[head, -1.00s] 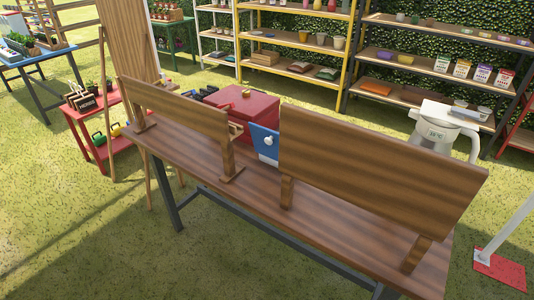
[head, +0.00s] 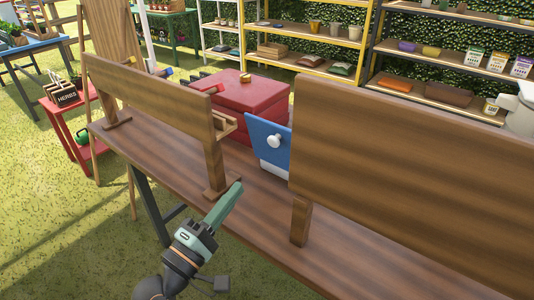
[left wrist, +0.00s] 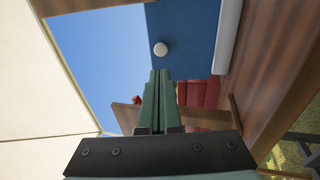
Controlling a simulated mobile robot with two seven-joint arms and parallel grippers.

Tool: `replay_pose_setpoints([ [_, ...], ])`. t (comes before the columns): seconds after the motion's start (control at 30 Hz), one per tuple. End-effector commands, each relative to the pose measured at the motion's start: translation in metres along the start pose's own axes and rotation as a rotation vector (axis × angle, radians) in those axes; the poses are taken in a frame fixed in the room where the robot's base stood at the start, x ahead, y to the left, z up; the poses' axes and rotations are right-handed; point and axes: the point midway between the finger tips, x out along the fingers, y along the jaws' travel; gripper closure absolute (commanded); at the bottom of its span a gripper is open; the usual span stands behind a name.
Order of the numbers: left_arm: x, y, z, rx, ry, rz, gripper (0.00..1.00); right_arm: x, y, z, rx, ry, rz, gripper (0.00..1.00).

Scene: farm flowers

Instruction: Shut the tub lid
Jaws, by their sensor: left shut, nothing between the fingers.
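A blue panel with a white knob (head: 268,133) stands tilted in the gap between two wooden boards on the table; I cannot tell whether it is the tub lid. A white strip shows along its lower edge. The tub's body is not clear behind the boards. My left gripper (head: 236,188) is shut and empty, low in front of the table, pointing up toward the gap. In the left wrist view the shut green fingers (left wrist: 160,76) point toward the blue panel (left wrist: 185,30), its knob just beyond the tips, apart from them. My right gripper is not in view.
A brown table (head: 255,215) carries a left upright board (head: 150,100) and a large right board (head: 420,150) on feet; both stand close to the gap. A red box (head: 245,100) sits behind the left board. Shelves stand behind on grass.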

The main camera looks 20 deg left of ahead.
Motion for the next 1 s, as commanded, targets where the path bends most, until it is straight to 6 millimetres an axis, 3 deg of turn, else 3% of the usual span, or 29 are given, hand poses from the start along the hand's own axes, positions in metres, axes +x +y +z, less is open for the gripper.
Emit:
replay_pose_setpoints([
  [0.4, 0.077, 0.002, 0.001, 0.001, 0.0, 0.002, 1.0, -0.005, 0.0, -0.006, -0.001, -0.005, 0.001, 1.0],
  [0.6, 0.104, 0.0, 0.0, 0.003, 0.0, -0.001, 1.0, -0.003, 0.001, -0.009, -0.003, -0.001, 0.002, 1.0],
  [1.0, 0.117, -0.001, 0.0, 0.004, 0.0, -0.004, 1.0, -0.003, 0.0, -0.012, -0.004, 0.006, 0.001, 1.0],
])
